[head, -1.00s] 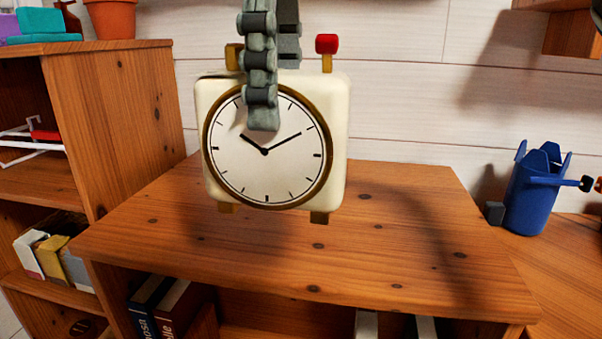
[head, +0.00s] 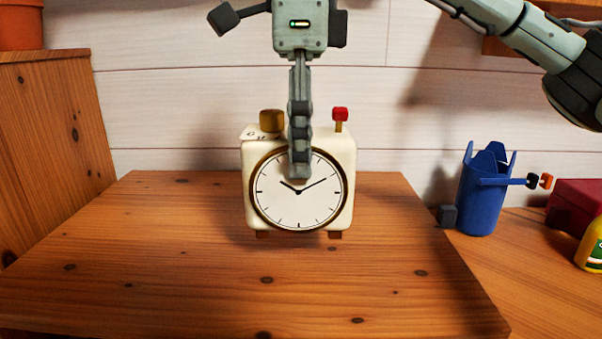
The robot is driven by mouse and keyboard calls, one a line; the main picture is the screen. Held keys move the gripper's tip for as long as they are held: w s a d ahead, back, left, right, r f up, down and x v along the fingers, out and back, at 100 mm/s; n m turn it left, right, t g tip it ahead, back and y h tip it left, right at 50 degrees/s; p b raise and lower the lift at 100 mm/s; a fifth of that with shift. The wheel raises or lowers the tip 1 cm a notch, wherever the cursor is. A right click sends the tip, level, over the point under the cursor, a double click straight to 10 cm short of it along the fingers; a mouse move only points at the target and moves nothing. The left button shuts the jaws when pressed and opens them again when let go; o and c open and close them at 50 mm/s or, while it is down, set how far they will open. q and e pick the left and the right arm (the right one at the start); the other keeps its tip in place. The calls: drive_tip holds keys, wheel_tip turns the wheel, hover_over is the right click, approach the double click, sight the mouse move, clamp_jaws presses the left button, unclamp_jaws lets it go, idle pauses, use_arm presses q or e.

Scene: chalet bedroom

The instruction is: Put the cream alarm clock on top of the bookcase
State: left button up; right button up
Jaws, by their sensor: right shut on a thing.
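The cream alarm clock (head: 250,190) is upright with its dial facing me, over the bare wooden top of the bookcase (head: 190,285), towards its back edge. It has a brass-coloured knob and a red-tipped knob on top, and small brown feet. My right gripper (head: 300,165) comes down from above and is shut on the clock, with one finger across the front of the dial. The other finger is hidden behind the clock. The feet are close to the wood, and I cannot tell whether they touch it. My left gripper is not in view.
A taller wooden shelf unit (head: 52,140) stands at the left, with an orange pot (head: 20,25) on it. On the right surface are a blue holder (head: 482,200), a dark red box (head: 578,212) and a yellow bottle (head: 592,245). The bookcase top around the clock is clear.

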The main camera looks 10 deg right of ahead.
sight(273, 201)
wheel_tip(273, 201, down, 3)
drive_tip(key=shift+w+d+f, duration=0.1)
drive_tip(key=shift+d+f, duration=0.05)
drive_tip(key=shift+f, duration=0.35)
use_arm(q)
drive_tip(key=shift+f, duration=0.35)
use_arm(e)
drive_tip(key=shift+f, duration=0.15)
drive_tip(key=o, duration=1.1)
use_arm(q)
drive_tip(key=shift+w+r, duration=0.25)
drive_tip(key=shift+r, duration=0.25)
use_arm(e)
drive_tip(key=o, duration=0.4)
